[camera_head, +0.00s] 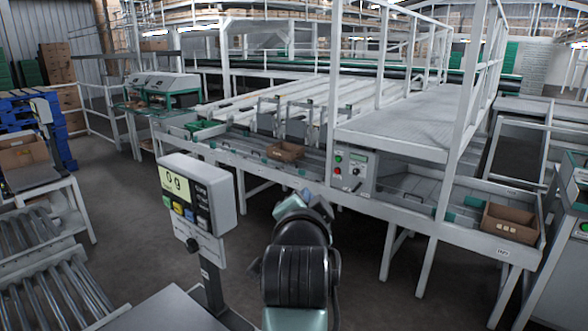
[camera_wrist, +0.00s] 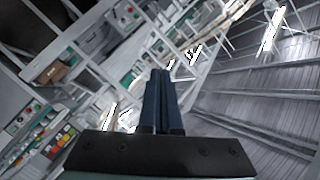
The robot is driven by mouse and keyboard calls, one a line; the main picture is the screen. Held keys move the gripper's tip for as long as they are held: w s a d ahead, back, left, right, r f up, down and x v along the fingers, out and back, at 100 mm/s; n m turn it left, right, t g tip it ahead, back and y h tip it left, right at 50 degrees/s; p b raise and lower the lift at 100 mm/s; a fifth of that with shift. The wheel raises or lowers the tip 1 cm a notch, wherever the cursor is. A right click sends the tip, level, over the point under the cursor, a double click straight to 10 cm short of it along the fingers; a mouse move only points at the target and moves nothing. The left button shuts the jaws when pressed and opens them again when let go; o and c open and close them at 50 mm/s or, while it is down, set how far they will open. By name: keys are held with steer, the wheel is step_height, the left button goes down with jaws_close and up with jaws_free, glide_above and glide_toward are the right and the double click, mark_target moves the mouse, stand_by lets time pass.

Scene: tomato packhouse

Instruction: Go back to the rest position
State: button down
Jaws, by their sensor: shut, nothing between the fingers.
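My gripper (camera_wrist: 160,75) shows in the wrist view as two dark blue fingers side by side, shut with nothing between them. The wrist view is tilted and takes in the hall's roof and walls, so my gripper points upward or outward, away from any work surface. In the head view my arm rises at the lower middle, in front of the sorting line. My fingers are hidden behind the arm there.
A scale display (camera_head: 198,195) reading 0 g stands on a post close left of my arm. The sorting line (camera_head: 400,212) runs behind, with a control box (camera_head: 348,170) and cardboard boxes (camera_head: 510,222), (camera_head: 285,151). A roller conveyor (camera_head: 45,290) is at lower left. Grey floor lies between.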

steer(key=s+a+r+n+t+y, duration=0.1)
steer(key=s+r+n+t, duration=1)
steer(key=s+r, duration=1.4)
step_height(320, 180, up, 2)
steer(key=shift+s+a+r, duration=0.15)
steer(key=shift+a+r, duration=0.1)
steer(key=shift+a, duration=0.25)
